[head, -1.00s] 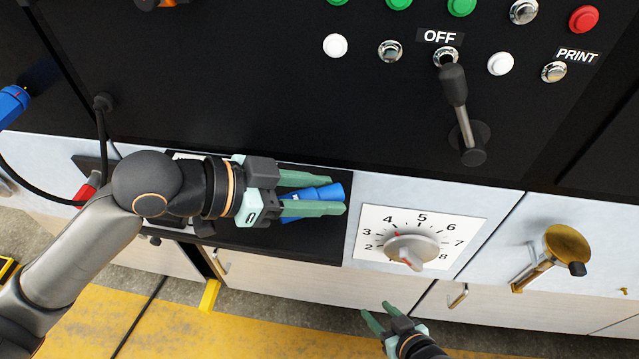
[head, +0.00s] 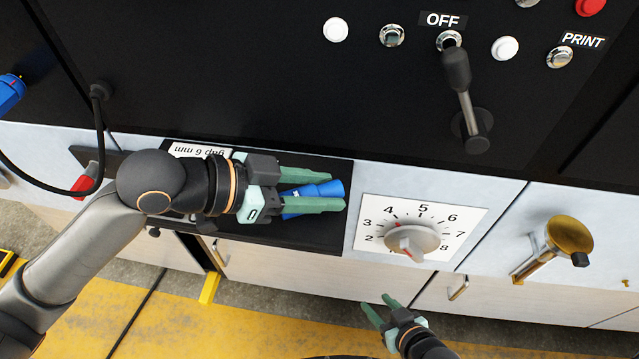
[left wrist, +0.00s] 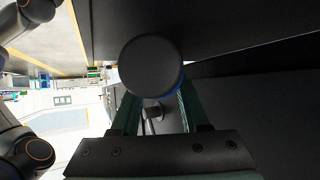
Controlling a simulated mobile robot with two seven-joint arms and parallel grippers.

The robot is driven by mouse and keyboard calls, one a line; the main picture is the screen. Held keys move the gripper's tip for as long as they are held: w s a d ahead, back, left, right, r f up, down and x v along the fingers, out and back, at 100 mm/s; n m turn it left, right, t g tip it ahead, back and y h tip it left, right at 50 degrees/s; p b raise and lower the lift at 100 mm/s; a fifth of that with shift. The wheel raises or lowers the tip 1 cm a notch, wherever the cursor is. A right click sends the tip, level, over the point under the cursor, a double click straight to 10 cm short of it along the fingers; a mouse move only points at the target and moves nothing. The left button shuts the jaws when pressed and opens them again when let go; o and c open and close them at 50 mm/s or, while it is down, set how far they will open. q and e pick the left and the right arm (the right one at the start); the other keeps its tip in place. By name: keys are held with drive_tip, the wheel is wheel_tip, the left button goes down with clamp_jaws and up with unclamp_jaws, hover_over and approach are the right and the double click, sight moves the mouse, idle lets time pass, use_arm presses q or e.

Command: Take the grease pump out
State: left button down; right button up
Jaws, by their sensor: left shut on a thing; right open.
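A blue cylindrical thing, which I take for the grease pump (head: 328,188), lies between the fingers of my left gripper (head: 338,190). The gripper is shut on it, over the black recessed tray (head: 330,236) in the front of the machine. In the left wrist view the pump's dark round end (left wrist: 151,66) faces the camera between the two fingers, with a little blue at its side. I cannot tell whether the pump touches the tray. My right gripper (head: 380,306) is open and empty, low in front of the cabinet.
A dial (head: 412,240) with numbers sits right of the tray. Above is a black panel with buttons and a lever (head: 460,85). A brass crank (head: 565,238) sticks out at the right. A black cable (head: 100,150) hangs at the left. The yellow floor in front is clear.

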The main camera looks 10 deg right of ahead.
use_arm(q)
drive_tip(key=shift+f, duration=0.25)
drive_tip(key=shift+c, duration=1.6)
unclamp_jaws()
drive_tip(key=shift+a, duration=0.1)
drive_tip(key=b+v, duration=0.1)
drive_tip(key=v, duration=1.1)
drive_tip(key=shift+s+a+r, duration=0.1)
drive_tip(key=shift+r, duration=0.05)
